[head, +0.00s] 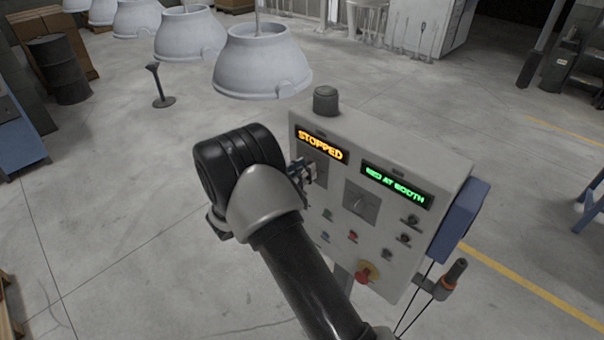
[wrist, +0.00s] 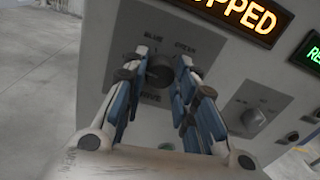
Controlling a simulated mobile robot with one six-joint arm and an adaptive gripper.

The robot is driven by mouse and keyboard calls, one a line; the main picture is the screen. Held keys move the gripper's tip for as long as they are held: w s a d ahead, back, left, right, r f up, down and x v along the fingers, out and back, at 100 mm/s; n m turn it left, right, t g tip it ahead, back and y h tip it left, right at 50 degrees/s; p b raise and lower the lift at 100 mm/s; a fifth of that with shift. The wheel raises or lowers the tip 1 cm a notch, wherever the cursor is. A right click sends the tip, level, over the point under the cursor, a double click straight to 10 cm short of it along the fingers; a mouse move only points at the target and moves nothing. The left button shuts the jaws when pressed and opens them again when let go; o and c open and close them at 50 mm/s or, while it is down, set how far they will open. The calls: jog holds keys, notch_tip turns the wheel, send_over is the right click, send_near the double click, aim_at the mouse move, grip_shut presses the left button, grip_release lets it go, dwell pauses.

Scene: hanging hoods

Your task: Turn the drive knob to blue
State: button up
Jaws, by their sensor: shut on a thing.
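The drive knob (wrist: 160,70) is a dark round knob on the grey control panel (head: 335,235). In the wrist view, its plate carries the words BLUE at upper left, GREEN at upper right and DRIVE below. My gripper (wrist: 160,80) has its blue-padded fingers shut on the knob, one on each side. In the head view, my gripper (head: 308,172) reaches the panel's left part, below the orange STOPPED display (head: 321,146). My fingers and arm hide most of the knob there. I cannot tell which way its pointer faces.
A green-lit display reading RED AT BOOTH (head: 397,185) sits right of the orange one. A second knob (head: 360,203) is below it, with several small buttons and a red emergency button (head: 367,272). A blue box (head: 461,217) is on the panel's right side. Grey hoods (head: 261,62) hang behind.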

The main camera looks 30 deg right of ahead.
jog(key=m+b, duration=1)
jog(key=b, duration=0.4)
jog(key=shift+m+y+b, duration=0.3)
jog(key=shift+r, duration=0.1)
jog(key=shift+c, duration=0.2)
jog(key=o, duration=1.1)
jog(key=shift+s, duration=0.1)
